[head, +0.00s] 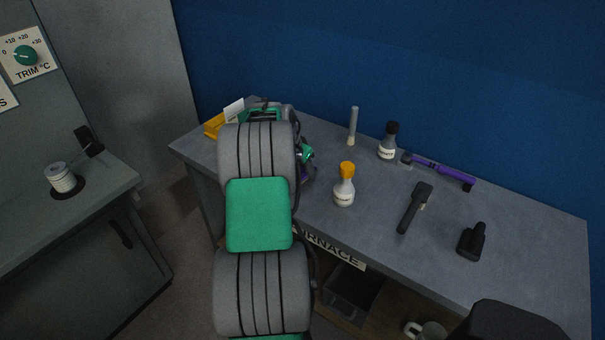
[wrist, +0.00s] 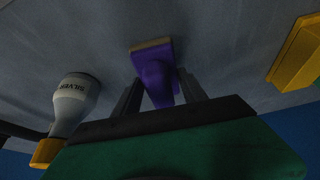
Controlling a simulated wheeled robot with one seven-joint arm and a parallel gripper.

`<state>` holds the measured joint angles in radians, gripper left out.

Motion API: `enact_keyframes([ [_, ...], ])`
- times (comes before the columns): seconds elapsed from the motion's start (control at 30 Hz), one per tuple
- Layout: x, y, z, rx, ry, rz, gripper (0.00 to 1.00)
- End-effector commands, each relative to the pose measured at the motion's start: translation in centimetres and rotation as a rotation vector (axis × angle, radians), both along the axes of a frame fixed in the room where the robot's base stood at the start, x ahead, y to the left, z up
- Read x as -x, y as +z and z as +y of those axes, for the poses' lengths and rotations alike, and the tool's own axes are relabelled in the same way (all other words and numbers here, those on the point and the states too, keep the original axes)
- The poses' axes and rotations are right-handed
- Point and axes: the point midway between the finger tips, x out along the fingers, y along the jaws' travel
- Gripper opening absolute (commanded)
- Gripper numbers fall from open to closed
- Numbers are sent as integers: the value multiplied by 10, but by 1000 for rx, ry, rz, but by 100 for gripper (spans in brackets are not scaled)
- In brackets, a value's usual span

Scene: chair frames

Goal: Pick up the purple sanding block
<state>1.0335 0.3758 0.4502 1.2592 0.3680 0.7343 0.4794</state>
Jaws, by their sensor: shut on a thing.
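The purple sanding block (wrist: 155,72) has a tan edge along its far end and shows in the middle of the wrist view. My gripper (wrist: 161,92) is shut on it, with one dark finger on each side of its narrower part. I cannot tell whether the block touches the grey bench top or is just above it. In the head view my arm hides most of the gripper and block; only a small purple patch (head: 305,174) shows beside the arm.
A white bottle with an orange cap (head: 344,190) stands right of my arm; a similar bottle (wrist: 75,100) shows in the wrist view. A yellow object (head: 213,126) is at the bench's left end.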

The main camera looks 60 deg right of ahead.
Motion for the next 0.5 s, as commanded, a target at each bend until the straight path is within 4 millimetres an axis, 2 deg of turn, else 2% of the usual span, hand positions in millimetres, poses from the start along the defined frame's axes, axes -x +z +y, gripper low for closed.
enact_keyframes([
  [0.07, -1, 16, 7, 6, 2, -4, 0],
  [0.27, 4, 71, 55, 8, 3, -6, 0],
  [0.4, 9, 86, 98, 5, 5, -3, 0],
  [0.5, 12, 96, 119, 5, 4, -4, 0],
])
